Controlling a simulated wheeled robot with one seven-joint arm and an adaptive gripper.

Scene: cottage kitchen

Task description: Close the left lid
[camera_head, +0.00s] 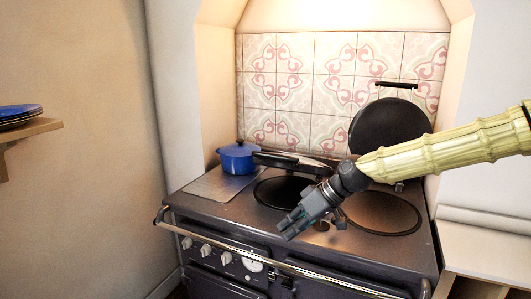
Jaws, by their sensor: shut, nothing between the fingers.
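The left lid (292,161) is dark and round, seen nearly edge-on. It hangs at a low tilt above the back of the left hotplate (278,193), with a gap at the front. The right lid (388,126) stands raised against the tiles, with its handle at the top. My gripper (286,233) is shut and empty. It points down and left, in front of the left hotplate near the stove's front edge, and looks apart from the left lid. My wrist hides part of the stove top between the two hotplates.
A blue pot (238,159) stands on the stove's left side, close to the left lid. The right hotplate (381,213) is uncovered. A rail (330,281) runs along the stove's front. Blue plates (18,114) sit on a shelf at the far left.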

